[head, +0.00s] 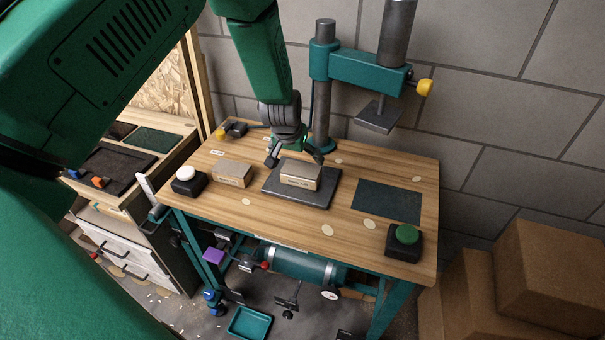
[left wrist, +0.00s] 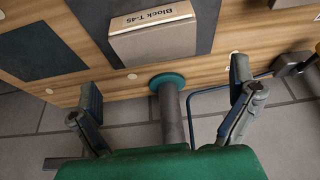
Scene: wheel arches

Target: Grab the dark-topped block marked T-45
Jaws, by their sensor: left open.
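The block marked T-45 (head: 301,174) lies on a dark plate (head: 284,196) in the middle of the wooden bench. In the left wrist view its label reads "Block T-45" (left wrist: 152,34); its broad face there looks grey-brown. My left gripper (head: 295,158) is open just behind and above the block, with fingers spread. In the left wrist view the open gripper (left wrist: 166,88) has its fingertips apart and nothing between them but the press column's foot (left wrist: 167,81) beyond. My right gripper is not in view.
A second block (head: 233,173) lies left of the plate. The green press (head: 360,70) stands behind, its ram plate (head: 378,118) hanging at the right. Button boxes with white (head: 187,175) and green (head: 407,235) tops sit near the front corners. A dark mat (head: 388,200) lies right.

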